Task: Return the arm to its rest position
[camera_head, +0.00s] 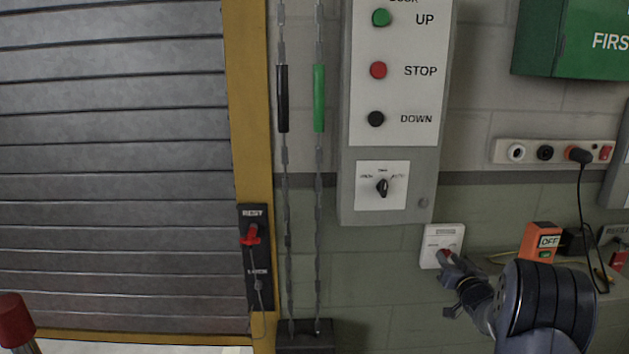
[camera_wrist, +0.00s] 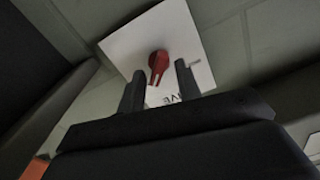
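My gripper (camera_wrist: 158,85) is open in the wrist view, with its two dark fingers apart. A red knob (camera_wrist: 158,64) on a white wall plate (camera_wrist: 128,42) shows just beyond and between the fingertips. I cannot tell if the fingers touch it. In the head view my arm (camera_head: 545,300) reaches from the lower right to the white plate (camera_head: 443,235) on the wall. The tip of my arm covers part of that plate's red knob (camera_head: 444,256).
A grey control box (camera_head: 430,160) with UP, STOP and DOWN buttons is above and left of the plate. Chains (camera_head: 319,200) hang beside the yellow door frame (camera_head: 250,120). A bench with an orange OFF box (camera_head: 541,240) and a hanging black cable (camera_head: 581,200) is at right.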

